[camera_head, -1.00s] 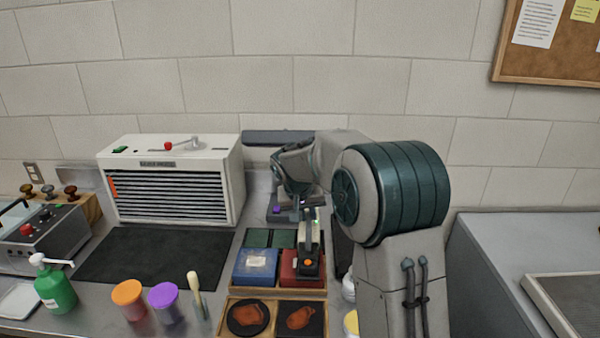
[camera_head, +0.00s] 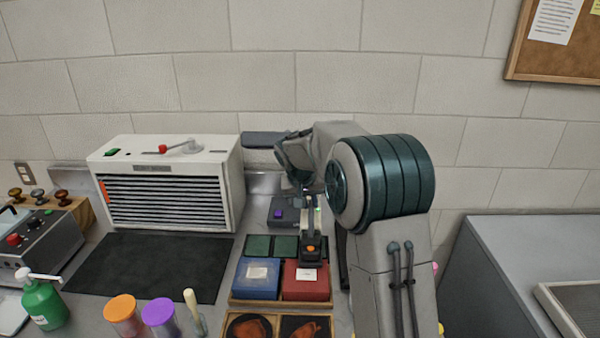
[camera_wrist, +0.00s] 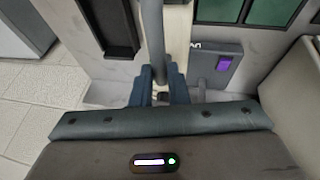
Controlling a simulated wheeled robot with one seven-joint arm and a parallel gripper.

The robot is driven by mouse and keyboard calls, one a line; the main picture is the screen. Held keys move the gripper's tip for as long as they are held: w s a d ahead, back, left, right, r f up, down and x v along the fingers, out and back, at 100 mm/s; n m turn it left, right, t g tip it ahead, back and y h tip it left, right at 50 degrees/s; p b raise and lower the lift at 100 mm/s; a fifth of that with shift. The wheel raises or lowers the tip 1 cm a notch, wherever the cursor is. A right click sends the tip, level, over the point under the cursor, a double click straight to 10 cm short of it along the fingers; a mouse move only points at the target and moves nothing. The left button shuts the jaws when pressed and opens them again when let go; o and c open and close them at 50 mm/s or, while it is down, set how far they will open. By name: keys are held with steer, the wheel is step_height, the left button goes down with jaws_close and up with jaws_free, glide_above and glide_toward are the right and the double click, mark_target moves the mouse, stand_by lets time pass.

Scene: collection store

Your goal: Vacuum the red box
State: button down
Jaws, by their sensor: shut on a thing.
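The red box (camera_head: 304,284) sits in the front right of a wooden tray, with a white label on its top. My gripper (camera_wrist: 160,96) is shut on the vacuum tool (camera_head: 311,249), which has a dark head with an orange spot. The tool's head is over the back edge of the red box and the right green box; I cannot tell whether it touches. In the wrist view, a grey tube (camera_wrist: 152,40) rises from between the fingers. A dark grey unit with a purple button (camera_head: 279,213) stands behind the tray.
A blue box (camera_head: 257,279) is left of the red one, with green boxes (camera_head: 258,245) behind. A white louvred machine (camera_head: 168,185) stands on the left, a black mat (camera_head: 150,265) before it. Orange-lidded (camera_head: 121,309) and purple-lidded (camera_head: 159,312) jars stand in front.

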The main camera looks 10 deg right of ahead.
steer(key=r, duration=0.1)
steer(key=r+p, duration=0.1)
steer(key=r, duration=0.1)
steer(key=shift+s+r, duration=0.3)
steer(key=shift+s, duration=0.05)
steer(key=shift+w+r+p, duration=0.2)
steer(key=shift+r+p, duration=0.25)
steer(key=shift+r, duration=0.2)
steer(key=shift+s+r+p, duration=0.1)
steer(key=shift+r+p, duration=0.85)
steer(key=shift+r, duration=0.65)
steer(key=shift+f, duration=0.1)
